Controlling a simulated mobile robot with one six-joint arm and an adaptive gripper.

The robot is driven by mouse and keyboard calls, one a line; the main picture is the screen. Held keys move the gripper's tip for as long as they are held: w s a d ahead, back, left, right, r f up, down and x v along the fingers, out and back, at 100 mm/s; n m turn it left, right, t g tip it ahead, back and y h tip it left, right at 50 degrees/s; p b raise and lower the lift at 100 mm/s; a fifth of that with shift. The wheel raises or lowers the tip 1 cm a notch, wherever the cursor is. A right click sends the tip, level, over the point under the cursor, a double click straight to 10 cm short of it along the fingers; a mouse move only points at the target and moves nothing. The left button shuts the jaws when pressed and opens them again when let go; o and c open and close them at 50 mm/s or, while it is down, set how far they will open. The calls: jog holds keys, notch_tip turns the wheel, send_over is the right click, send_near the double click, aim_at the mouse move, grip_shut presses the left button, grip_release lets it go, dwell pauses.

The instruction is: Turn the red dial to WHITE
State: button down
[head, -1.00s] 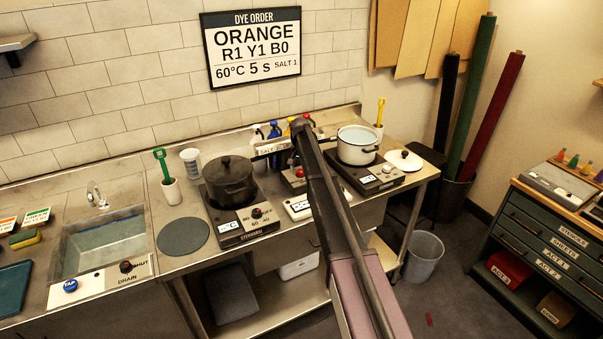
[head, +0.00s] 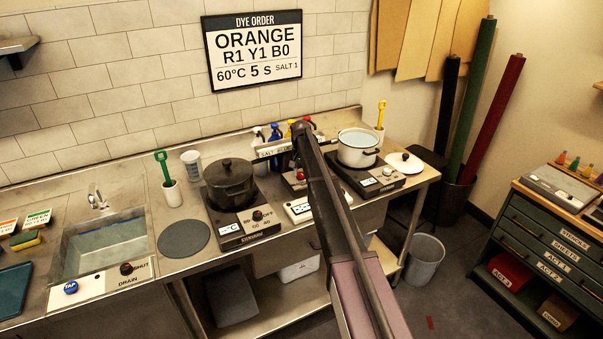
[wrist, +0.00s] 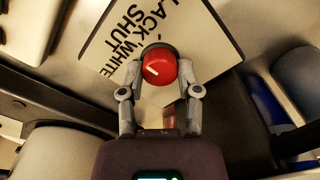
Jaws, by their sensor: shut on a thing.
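In the wrist view the red dial (wrist: 159,66) is a round knob with a short white mark on its face. The mark points toward the lower left of the picture. The dial sits at the edge of a pale label plate (wrist: 195,30) with slanted black lettering that includes WHITE, SHUT and a partly cut-off BLACK. My gripper (wrist: 160,72) has one finger on each side of the dial and is shut on it. In the head view my arm covers the gripper, and a small red spot (head: 300,175) shows beside the arm on the bench.
A black pot (head: 230,184) on a hotplate stands left of my arm, and a white pot (head: 358,148) on another stands right. Spray bottles (head: 275,134) are behind. The sink (head: 104,245) is far left. A grey bin (head: 424,259) stands on the floor at right.

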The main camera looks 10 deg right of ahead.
jog(key=n, duration=0.4)
jog(key=shift+n, duration=2.2)
jog(key=shift+c, duration=1.5)
grip_release()
jog(key=s+m, duration=0.3)
jog(key=s, duration=4.3)
jog(key=shift+d, duration=0.25)
